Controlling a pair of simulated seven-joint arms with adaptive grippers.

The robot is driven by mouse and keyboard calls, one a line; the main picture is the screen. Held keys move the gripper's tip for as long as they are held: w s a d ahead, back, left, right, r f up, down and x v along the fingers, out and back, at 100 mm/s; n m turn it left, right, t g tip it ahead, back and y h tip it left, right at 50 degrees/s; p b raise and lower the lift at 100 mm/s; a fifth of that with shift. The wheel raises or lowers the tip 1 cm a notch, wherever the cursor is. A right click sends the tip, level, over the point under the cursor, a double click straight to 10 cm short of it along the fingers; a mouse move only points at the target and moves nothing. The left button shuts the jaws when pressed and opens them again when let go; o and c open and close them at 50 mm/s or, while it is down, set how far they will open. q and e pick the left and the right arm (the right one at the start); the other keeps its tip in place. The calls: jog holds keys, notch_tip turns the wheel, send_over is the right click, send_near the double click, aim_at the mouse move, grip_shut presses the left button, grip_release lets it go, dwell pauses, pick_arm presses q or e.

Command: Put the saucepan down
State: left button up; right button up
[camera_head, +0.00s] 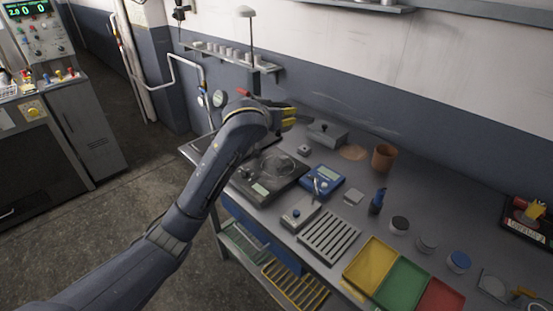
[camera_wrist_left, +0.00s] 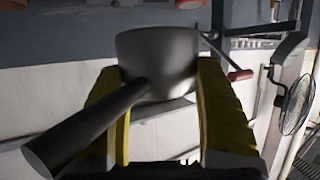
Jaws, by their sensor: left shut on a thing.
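The saucepan (camera_wrist_left: 165,52) is a grey metal pot with a long dark handle (camera_wrist_left: 85,128) that reaches toward the lower left of the left wrist view. My left gripper (camera_wrist_left: 160,78) has its two yellow fingers on either side of the pot and is shut on it. In the head view, my left gripper (camera_head: 288,116) is over the back of the bench, near the wall. I cannot make out the saucepan in the head view, where my wrist covers that area. My right gripper is not in view.
A dark appliance (camera_head: 262,188) sits on the bench (camera_head: 325,205) below my left forearm. Around it are a blue meter (camera_head: 322,180), a grey box (camera_head: 327,134), a brown pot (camera_head: 384,158), a slotted rack (camera_head: 329,236) and coloured trays (camera_head: 403,281). A lamp (camera_head: 246,12) rises behind the gripper.

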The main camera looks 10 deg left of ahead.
pick_arm(q)
send_over(276, 170)
jog(key=f, duration=1.5)
jog(key=shift+w+f, duration=0.3)
jog(key=shift+f, duration=0.1)
jog(key=shift+f, duration=0.15)
jog(key=shift+f, duration=0.2)
jog(key=shift+s+f, duration=0.2)
jog(key=shift+f, duration=0.25)
jog(key=o, duration=1.5)
jog(key=shift+f, duration=0.2)
jog(key=shift+w+r, duration=0.1)
jog(key=shift+r, duration=0.4)
jog(key=r+v, duration=0.1)
jog(key=v, duration=1.1)
